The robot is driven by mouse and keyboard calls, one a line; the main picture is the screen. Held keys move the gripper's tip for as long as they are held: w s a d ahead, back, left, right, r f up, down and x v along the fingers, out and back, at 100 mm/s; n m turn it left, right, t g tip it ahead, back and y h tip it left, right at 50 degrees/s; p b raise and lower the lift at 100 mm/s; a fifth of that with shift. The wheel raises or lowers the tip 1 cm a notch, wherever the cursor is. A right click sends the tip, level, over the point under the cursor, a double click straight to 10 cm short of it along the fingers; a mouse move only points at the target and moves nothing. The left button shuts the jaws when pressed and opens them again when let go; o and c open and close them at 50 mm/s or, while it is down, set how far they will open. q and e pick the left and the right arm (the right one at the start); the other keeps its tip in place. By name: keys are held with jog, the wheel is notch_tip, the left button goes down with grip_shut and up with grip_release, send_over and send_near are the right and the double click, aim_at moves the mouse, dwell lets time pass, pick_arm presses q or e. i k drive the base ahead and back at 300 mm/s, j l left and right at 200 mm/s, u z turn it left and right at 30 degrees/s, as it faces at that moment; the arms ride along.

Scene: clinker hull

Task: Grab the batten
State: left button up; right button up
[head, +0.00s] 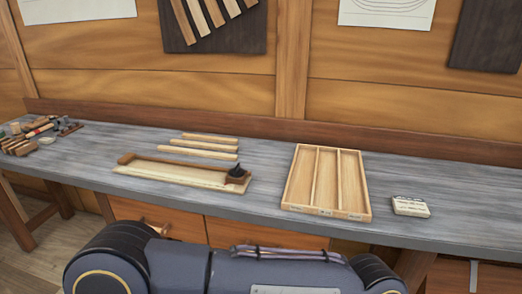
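Three pale wooden strips, which look like battens, lie side by side on the grey workbench (265,208), left of centre. The back strip (210,138), the middle strip (203,145) and the front strip (197,153) run roughly left to right, with small gaps between them. Just in front of them is a pale flat board (175,178) with a longer brown wooden strip (180,164) along its back edge. Neither of my grippers is in view.
A wooden tray (328,214) with three long compartments, seemingly empty, stands right of centre. A small pale labelled block (410,206) lies right of it. Assorted tools (35,135) crowd the bench's far left. A wooden wall with a dark strip-bearing panel (245,38) rises behind.

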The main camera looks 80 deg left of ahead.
aim_at(232, 158)
jog(key=u, duration=3.4)
jog(key=i+j+z, duration=0.1)
jog(key=i+j, duration=0.45)
jog(key=j, duration=0.2)
jog(key=i+j+z, duration=0.15)
jog(key=j, duration=0.25)
jog(key=i+j+z, duration=0.1)
jog(key=i+j, duration=0.4)
jog(key=i+j+z, duration=0.1)
jog(key=i+j, duration=0.4)
jog(key=j, duration=0.15)
jog(key=i+j+z, duration=0.15)
jog(key=i+j, duration=0.35)
jog(key=j, duration=0.1)
